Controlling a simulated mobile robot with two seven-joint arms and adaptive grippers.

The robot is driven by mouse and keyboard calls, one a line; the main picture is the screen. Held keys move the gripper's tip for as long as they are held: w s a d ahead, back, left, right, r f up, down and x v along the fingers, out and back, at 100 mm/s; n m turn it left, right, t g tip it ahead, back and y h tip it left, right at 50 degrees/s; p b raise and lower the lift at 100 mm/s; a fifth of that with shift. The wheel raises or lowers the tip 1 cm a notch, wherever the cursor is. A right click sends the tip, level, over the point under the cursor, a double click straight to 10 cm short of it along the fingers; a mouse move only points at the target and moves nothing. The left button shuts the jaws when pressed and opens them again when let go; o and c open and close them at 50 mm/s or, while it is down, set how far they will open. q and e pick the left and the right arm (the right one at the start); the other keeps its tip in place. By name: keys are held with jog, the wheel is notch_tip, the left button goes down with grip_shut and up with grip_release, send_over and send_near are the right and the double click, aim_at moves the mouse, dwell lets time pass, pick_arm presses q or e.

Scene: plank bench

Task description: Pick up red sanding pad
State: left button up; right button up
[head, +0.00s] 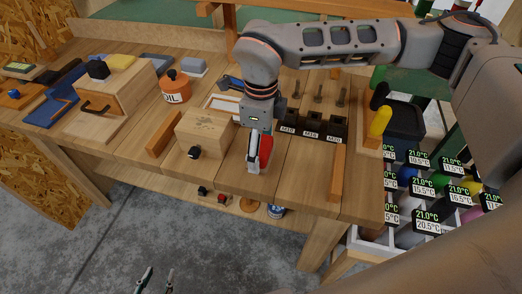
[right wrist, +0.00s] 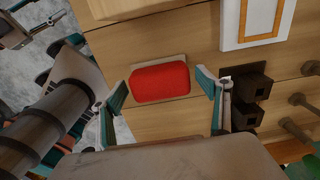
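The red sanding pad (right wrist: 160,82) lies on the planks with a pale strip showing along its upper edge. It also shows in the head view (head: 266,148), near the front of the bench and partly hidden by my right gripper (head: 257,160). In the right wrist view my right gripper (right wrist: 160,95) is open, with one finger on each side of the pad and gaps between. I cannot tell how far above the pad the fingertips are. My left gripper (head: 158,280) is open and empty above the floor, low in the head view.
A wooden box with a black knob (head: 205,135) stands just left of the pad. Dark labelled holders (head: 311,128) stand to its right, and a white frame (head: 222,105) lies behind. An orange oil can (head: 175,88) is further left. Bare planks lie at the front edge.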

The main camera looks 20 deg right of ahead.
jog(key=c, duration=0.9)
jog(key=shift+o, duration=0.2)
jog(key=shift+r, duration=0.15)
notch_tip(320, 180, up, 20)
jog(key=p, duration=0.1)
jog(key=shift+o, duration=0.8)
